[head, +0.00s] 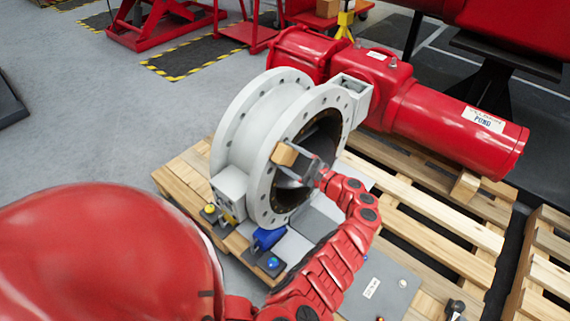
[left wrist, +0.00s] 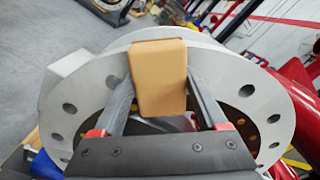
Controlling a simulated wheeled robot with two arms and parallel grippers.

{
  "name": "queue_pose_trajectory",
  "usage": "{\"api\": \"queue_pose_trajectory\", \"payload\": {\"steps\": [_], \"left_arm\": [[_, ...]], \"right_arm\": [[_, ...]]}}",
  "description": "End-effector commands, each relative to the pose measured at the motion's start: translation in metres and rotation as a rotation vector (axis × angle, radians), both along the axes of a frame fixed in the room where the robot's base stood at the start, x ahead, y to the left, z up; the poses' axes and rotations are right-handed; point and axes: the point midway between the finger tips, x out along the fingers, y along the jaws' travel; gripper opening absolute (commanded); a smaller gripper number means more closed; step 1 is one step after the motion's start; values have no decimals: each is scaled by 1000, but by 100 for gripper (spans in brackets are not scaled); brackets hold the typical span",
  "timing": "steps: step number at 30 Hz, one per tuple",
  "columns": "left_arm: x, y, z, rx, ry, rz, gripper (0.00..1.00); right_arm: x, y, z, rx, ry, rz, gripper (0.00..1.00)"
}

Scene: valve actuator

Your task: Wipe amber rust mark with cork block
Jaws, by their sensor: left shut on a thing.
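The cork block (head: 284,154) is a tan block with rounded edges, held at the front face of the white flanged valve ring (head: 262,195). My left gripper (head: 291,160) is shut on it, one finger on each side. In the left wrist view the cork block (left wrist: 158,75) stands between the fingertips (left wrist: 160,88) and overlaps the upper rim of the flange (left wrist: 90,90). I cannot tell whether the block touches the flange. No amber rust mark can be made out clearly; the block and gripper hide part of the ring. My right gripper is not in view.
The valve's red actuator (head: 450,122) extends to the right over a wooden pallet (head: 425,225). A blue part (head: 268,238) and small pieces with yellow and blue knobs sit by the valve's foot. A grey plate (head: 375,285) lies at the front. Open floor is at left.

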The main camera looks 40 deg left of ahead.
Motion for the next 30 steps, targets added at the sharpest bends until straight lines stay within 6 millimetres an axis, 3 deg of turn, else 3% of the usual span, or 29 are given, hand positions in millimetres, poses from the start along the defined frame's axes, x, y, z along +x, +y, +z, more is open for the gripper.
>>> {"api": "queue_pose_trajectory", "payload": {"steps": [15,23,30], "left_arm": [[25,2,25,0,-2,4,30],[22,5,26,4,1,4,30],[7,6,12,4,1,3,30]], "right_arm": [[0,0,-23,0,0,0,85],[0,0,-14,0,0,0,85],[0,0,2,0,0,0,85]]}}
